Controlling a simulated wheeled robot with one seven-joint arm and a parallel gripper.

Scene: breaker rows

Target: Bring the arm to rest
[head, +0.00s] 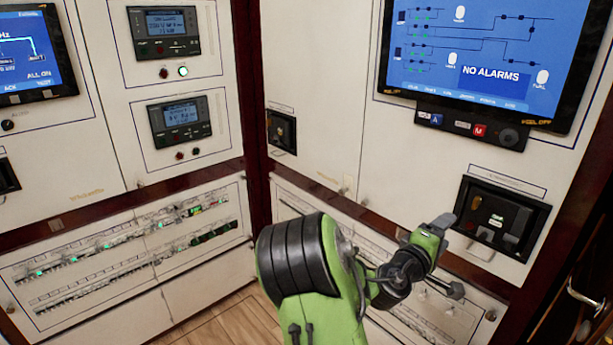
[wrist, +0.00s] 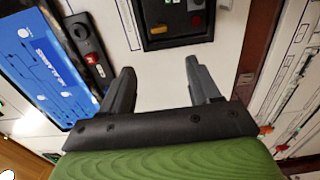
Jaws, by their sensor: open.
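My green and black arm reaches in from the bottom of the head view. My gripper (head: 450,256) is at its end, in front of the right-hand panel and just below and left of a black breaker unit (head: 500,220). In the wrist view my gripper (wrist: 160,90) shows two dark fingers spread wide with nothing between them. The black unit, with an orange and a red part, also shows beyond the fingertips in the wrist view (wrist: 180,38). The fingers look apart from the panel, though the exact distance is hard to tell.
A large screen (head: 475,65) reading NO ALARMS is mounted above the gripper, with a button strip (head: 470,128) under it. Breaker rows (head: 130,250) run along the lower left panel. A metal rail (head: 588,295) is at the far right. Wooden floor (head: 230,322) shows below.

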